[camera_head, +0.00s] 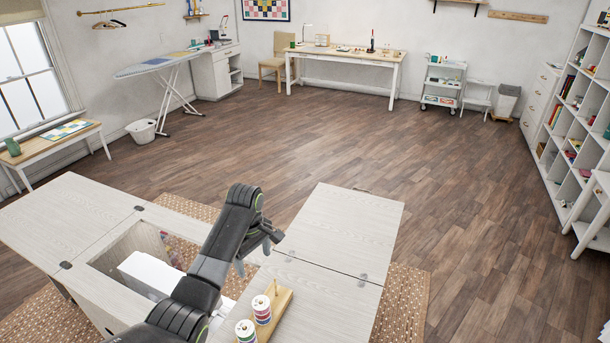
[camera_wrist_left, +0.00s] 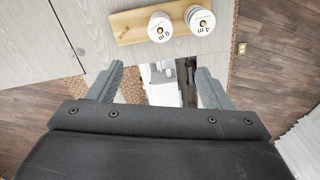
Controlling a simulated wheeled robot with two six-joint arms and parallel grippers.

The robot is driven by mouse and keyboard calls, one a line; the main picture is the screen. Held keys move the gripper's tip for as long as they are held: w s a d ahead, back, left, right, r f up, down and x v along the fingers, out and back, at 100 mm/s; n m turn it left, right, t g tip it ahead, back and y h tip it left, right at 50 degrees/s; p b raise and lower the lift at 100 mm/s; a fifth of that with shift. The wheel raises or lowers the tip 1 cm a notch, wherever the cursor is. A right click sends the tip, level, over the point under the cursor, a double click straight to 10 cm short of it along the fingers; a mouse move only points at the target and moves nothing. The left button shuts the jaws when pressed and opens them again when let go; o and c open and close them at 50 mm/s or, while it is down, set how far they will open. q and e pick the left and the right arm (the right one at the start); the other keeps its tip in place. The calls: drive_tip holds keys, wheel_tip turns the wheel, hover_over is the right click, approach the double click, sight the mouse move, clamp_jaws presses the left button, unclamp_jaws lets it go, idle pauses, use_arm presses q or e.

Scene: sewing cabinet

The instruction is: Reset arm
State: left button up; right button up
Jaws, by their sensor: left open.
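My left arm comes in from the bottom left in the head view and reaches over the sewing cabinet (camera_head: 335,225). My left gripper (camera_head: 254,258) hangs above the cabinet top, beside the open well. In the left wrist view my left gripper (camera_wrist_left: 159,78) has its two fingers wide apart with nothing between them. My right gripper is not in view.
A wooden stand (camera_head: 281,303) with two thread spools (camera_head: 262,309) sits on the cabinet near my left arm. A white machine (camera_head: 150,273) lies low in the well, partly hidden by my arm. Open wood floor (camera_head: 460,200) surrounds the cabinet and rug (camera_head: 405,305).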

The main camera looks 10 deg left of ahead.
use_arm(q)
drive_tip(key=s+a+f+m+t, duration=0.1)
drive_tip(key=s+a+f+m, duration=0.15)
drive_tip(key=s+f, duration=0.45)
drive_tip(key=s+a+f+m+t, duration=0.15)
drive_tip(key=s+m, duration=0.25)
drive_tip(key=s, duration=0.8)
drive_tip(key=s+r+m+t+y, duration=0.1)
drive_tip(key=s+r+m, duration=0.2)
drive_tip(key=s, duration=0.6)
drive_tip(key=s+r+m+y, duration=0.1)
drive_tip(key=s+r+m, duration=0.15)
drive_tip(key=s, duration=0.65)
wheel_tip(320, 180, down, 32)
drive_tip(key=a+g+b, duration=0.1)
drive_tip(key=a+b, duration=0.1)
drive_tip(key=b, duration=0.6)
drive_tip(key=s+f+b, duration=0.3)
drive_tip(key=s+f, duration=0.5)
drive_tip(key=f, duration=0.3)
drive_tip(key=s+d+f+g+h+b, duration=0.1)
drive_tip(key=s+f+b, duration=0.2)
drive_tip(key=s+f, duration=0.5)
wheel_tip(320, 180, down, 4)
drive_tip(key=shift+f+b, duration=0.15)
drive_tip(key=shift+b, duration=0.15)
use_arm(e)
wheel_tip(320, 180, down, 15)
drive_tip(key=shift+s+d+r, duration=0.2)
